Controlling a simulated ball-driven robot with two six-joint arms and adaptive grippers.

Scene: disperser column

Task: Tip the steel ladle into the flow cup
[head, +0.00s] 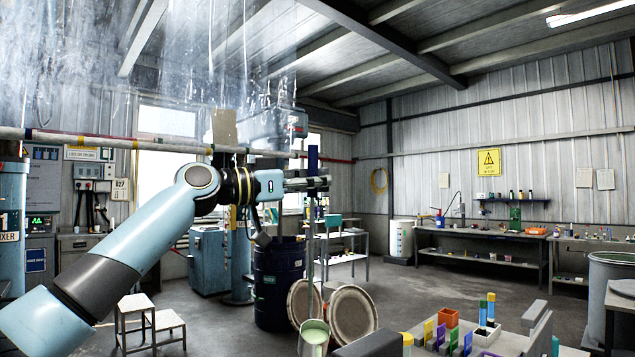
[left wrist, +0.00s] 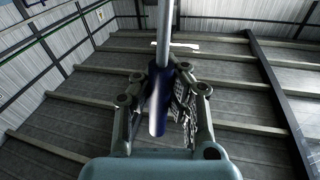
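My left gripper (head: 318,184) is raised in the middle of the head view, shut around the upright handle of the steel ladle. The ladle's blue grip (head: 313,158) shows above the fingers, and its thin rod runs down below them. The ladle's bowl (head: 314,340) hangs at the bottom of the head view and holds pale green liquid. It looks about level. In the left wrist view, the fingers (left wrist: 160,100) close on both sides of the blue grip (left wrist: 158,112). I cannot make out the flow cup. My right gripper is not recognisable in either view.
A bench at the lower right carries colored blocks, an orange box (head: 448,317) and capped tubes (head: 490,308). Grey shapes beside them are cut off and unclear. A dark blue drum (head: 277,290) and round lids (head: 353,312) stand behind the ladle. Open floor lies beyond.

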